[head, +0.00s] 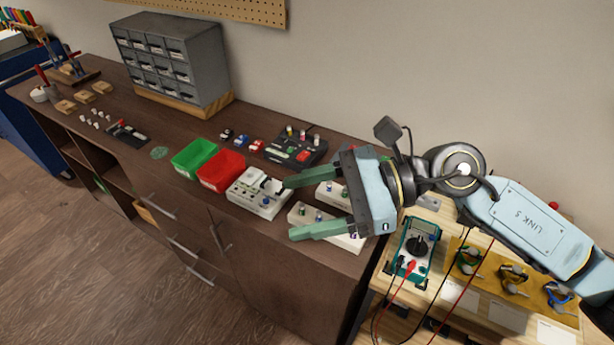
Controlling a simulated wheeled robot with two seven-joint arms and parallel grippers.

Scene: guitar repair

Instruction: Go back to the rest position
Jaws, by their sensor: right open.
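My right gripper (300,208) is in the head view, reaching in from the right with its green fingers spread apart and pointing left. It hangs over the right end of the dark wooden cabinet top. Nothing shows between its fingers. A white pedal-like unit (258,193) lies just left of the fingers; another white unit (318,217) lies partly hidden behind them. Whether the fingers touch either unit I cannot tell. My left gripper is not in view.
A red bin (221,171) and a green bin (193,157) sit left of the gripper. A black pedal unit (296,147) lies behind. A grey drawer cabinet (172,62) stands at the back. A teal multimeter (415,248) with cables is on the lower right bench.

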